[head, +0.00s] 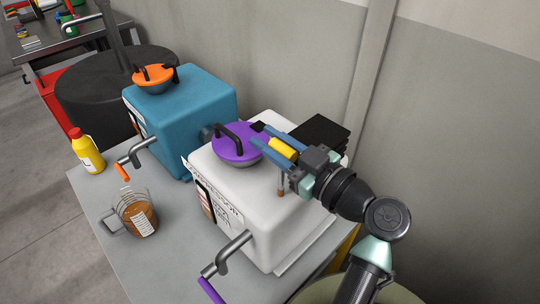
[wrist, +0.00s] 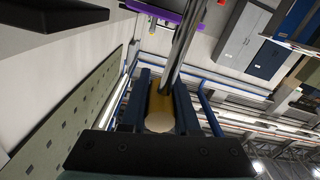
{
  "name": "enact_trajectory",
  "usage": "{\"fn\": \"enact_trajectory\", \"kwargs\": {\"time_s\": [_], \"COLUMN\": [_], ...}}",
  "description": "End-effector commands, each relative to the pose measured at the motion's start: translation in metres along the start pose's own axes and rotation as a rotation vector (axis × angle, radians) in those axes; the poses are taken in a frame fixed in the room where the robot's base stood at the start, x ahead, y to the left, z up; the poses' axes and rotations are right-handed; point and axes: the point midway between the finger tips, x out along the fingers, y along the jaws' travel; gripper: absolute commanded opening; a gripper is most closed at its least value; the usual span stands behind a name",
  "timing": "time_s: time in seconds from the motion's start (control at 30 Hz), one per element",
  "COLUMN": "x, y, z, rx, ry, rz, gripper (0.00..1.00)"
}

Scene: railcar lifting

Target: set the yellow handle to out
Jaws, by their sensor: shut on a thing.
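The yellow handle (head: 283,148) is a short cylinder at the top right of the white machine (head: 225,180). My gripper (head: 277,143) reaches in from the right, with its blue fingers on either side of the handle and shut on it. In the wrist view the handle (wrist: 160,115) lies between the fingers, its pale round end facing the camera. A shiny metal rod (wrist: 182,45) runs up past it. Lettering shows on the machine's edge and front label, but I cannot read an out mark or tell the handle's setting.
A purple lid (head: 236,152) with a black handle sits on the white machine, close to my fingers. A teal machine (head: 195,110) with an orange lid (head: 153,75) stands to the left. A measuring jug (head: 136,212) and a yellow bottle (head: 87,153) stand on the grey table (head: 170,270).

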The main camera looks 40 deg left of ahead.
Motion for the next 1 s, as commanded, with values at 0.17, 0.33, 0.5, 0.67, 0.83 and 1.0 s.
{"fn": "enact_trajectory", "kwargs": {"time_s": [0.17,0.33,0.5,0.67,0.83,1.0], "x": [-0.001,-0.001,0.000,0.000,-0.001,-0.018], "y": [0.002,0.002,0.002,0.002,0.001,0.002], "z": [-0.008,-0.009,-0.009,-0.008,-0.006,-0.005], "rx": [-0.001,-0.004,-0.004,-0.002,-0.001,-0.001], "ry": [0.002,0.004,0.004,0.002,0.001,0.000], "rz": [0.002,0.003,0.002,0.001,0.001,0.005], "gripper": [0.00,0.00,0.54,0.59,0.59,0.59]}}
